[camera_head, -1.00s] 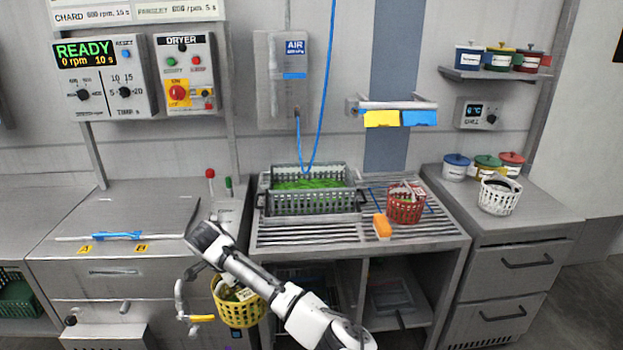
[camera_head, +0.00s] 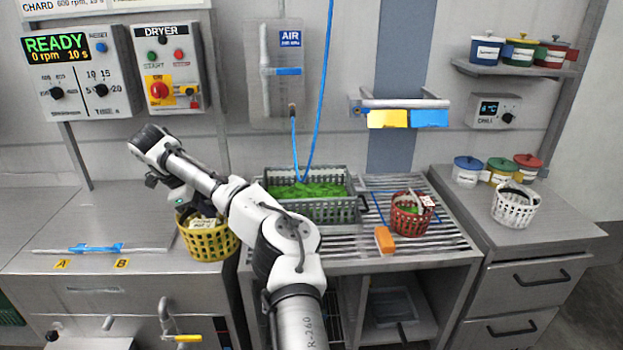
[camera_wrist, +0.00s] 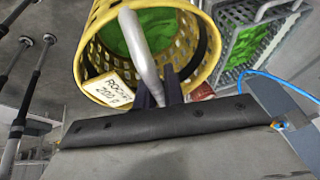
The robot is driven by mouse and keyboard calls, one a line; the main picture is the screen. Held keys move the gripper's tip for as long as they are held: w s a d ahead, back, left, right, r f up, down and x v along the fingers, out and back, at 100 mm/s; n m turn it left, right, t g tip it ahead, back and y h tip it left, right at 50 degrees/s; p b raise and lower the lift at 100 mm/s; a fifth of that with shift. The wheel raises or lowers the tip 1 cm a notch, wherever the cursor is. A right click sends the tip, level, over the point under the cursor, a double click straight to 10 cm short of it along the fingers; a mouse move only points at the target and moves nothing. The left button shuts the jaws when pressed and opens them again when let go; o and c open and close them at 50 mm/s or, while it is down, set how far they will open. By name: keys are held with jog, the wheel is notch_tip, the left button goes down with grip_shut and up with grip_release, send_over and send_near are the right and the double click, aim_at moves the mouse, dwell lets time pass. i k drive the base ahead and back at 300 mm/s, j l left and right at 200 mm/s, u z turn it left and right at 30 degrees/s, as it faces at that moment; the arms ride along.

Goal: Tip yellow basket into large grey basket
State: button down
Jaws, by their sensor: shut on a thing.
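The yellow basket (camera_head: 208,243) hangs upright under my gripper (camera_head: 180,203) in the head view, above the front of the left counter. In the wrist view the yellow basket (camera_wrist: 92,50) shows green leaves inside and a white label reading "ROCKET 200 g". My gripper (camera_wrist: 160,90) is shut on the basket's handle (camera_wrist: 138,42). The large grey basket (camera_head: 318,208) stands on the slatted rack to the right of the yellow basket and holds green leaves. Part of it also shows in the wrist view (camera_wrist: 235,62). The two baskets are apart.
A red basket (camera_head: 408,224) with greens and an orange block (camera_head: 384,240) are on the rack, right of the grey basket. A blue hose (camera_head: 313,120) hangs down to the grey basket. A white basket (camera_head: 514,207) stands on the right counter.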

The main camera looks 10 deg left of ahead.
aim_at(327, 204)
jog(key=i, duration=1.05)
